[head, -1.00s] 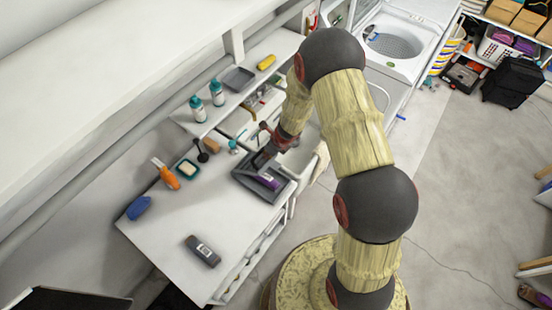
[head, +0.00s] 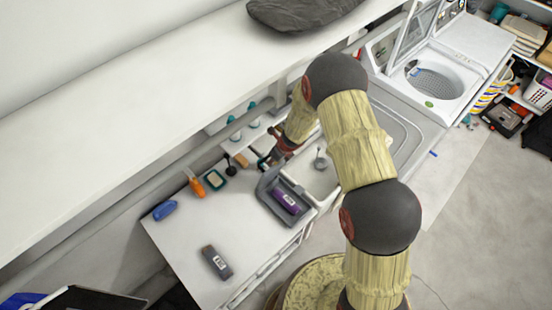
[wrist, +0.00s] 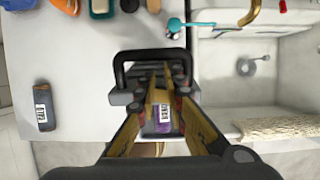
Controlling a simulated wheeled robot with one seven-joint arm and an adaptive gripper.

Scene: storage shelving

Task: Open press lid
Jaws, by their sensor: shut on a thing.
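The grey press (head: 302,220) stands on the white counter near the sink, with a purple labelled item (head: 285,201) on its base. Its grey lid (head: 268,181) appears raised at the back. My gripper (head: 276,158) is at the lid's back upper side, partly hidden by my arm. In the wrist view my gripper (wrist: 160,85) is shut on the press lid, whose dark handle frame (wrist: 150,55) shows just beyond the fingers. The purple item (wrist: 160,120) shows between the fingers. The exact contact is hard to see.
A grey labelled bottle (head: 216,262) lies on the counter's front part, with clear counter around it. The sink (head: 318,176) is right of the press.

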